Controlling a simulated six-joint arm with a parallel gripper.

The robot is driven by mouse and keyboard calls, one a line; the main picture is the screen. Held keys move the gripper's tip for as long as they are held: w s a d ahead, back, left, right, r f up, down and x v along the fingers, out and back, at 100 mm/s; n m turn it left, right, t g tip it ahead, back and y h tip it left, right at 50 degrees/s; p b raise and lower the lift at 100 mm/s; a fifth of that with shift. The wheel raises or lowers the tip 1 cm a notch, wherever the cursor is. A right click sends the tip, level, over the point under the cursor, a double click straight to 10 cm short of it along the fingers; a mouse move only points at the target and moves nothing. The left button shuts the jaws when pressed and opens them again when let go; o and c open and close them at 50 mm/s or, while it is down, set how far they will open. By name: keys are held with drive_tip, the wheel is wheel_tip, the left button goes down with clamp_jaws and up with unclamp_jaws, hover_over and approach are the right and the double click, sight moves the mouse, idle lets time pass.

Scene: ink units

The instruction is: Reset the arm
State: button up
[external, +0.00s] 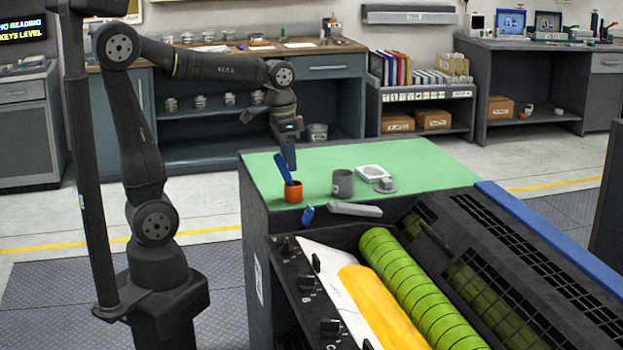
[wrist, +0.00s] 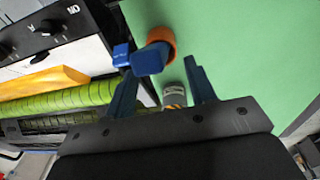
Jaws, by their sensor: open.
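My gripper (external: 289,158) hangs from the arm with its blue fingers pointing down, above the left part of the green bench top (external: 425,160). In the wrist view its two fingers (wrist: 160,66) stand apart, with nothing visibly clamped between them. Below stands an orange cup (external: 294,194) with a blue-handled tool (external: 285,168) leaning up out of it. In the wrist view the orange cup (wrist: 162,38) and blue handle (wrist: 152,58) lie just beyond the fingertips. Whether the fingers touch the handle is unclear.
A grey cup (external: 343,184), a white dish (external: 372,172) and a grey lid-like piece (external: 386,186) stand to the right on the green top. A grey bar (external: 355,210) and a blue block (external: 308,214) lie near the press, with its green roller (external: 415,285) and yellow ink area (external: 375,305).

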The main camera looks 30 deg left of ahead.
drive_tip(key=shift+r, duration=0.25)
drive_tip(key=shift+f, duration=0.25)
wheel_tip(320, 180, up, 16)
drive_tip(key=a+r, duration=0.1)
drive_tip(key=a, duration=0.1)
drive_tip(key=f, duration=0.5)
drive_tip(key=d+f, duration=0.1)
drive_tip(key=f, duration=0.5)
drive_tip(key=d+f, duration=0.1)
drive_tip(key=f, duration=0.5)
wheel_tip(320, 180, up, 8)
drive_tip(key=f, duration=0.1)
drive_tip(key=w+d+f+h, duration=0.1)
drive_tip(key=w+d, duration=0.2)
drive_tip(key=w, duration=0.4)
drive_tip(key=w+d+h, duration=0.1)
drive_tip(key=w+d, duration=0.3)
drive_tip(key=w, duration=0.3)
drive_tip(key=w+d+f+t+h, duration=0.1)
drive_tip(key=w+d, duration=0.3)
drive_tip(key=w, duration=0.4)
drive_tip(key=shift+f+h, duration=0.3)
drive_tip(key=shift+f, duration=0.05)
